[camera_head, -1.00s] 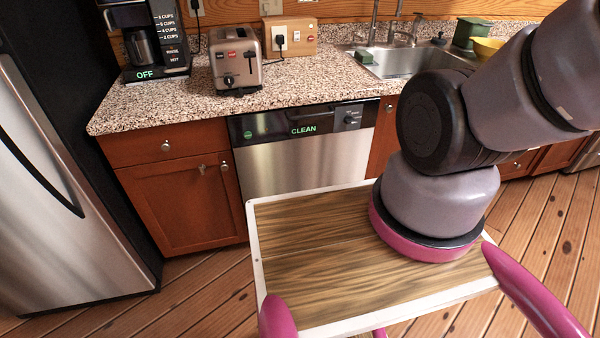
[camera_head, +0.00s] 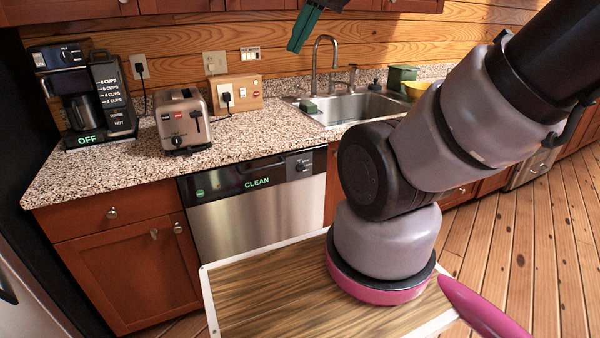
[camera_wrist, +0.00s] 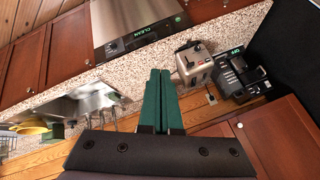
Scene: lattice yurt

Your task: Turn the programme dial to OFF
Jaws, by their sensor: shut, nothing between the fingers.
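The dishwasher (camera_head: 257,208) is built in under the counter, with a steel door and a black control strip. Its strip shows a green CLEAN readout (camera_head: 257,182). The small programme dial (camera_head: 303,166) sits at the strip's right end; its exact pointing is too small to tell. In the wrist view the dial (camera_wrist: 112,46) is at the other end of the strip from the green badge. My gripper (camera_head: 305,28) has green fingers and shows at the top of the head view, high above the counter and apart from the dial. Its fingers (camera_wrist: 162,100) are shut and empty.
On the counter stand a coffee maker (camera_head: 85,95) with a green OFF readout and a toaster (camera_head: 183,122). A wooden socket box (camera_head: 238,94) and a sink with a tap (camera_head: 325,65) are behind. The dishwasher's front is clear above my wooden deck.

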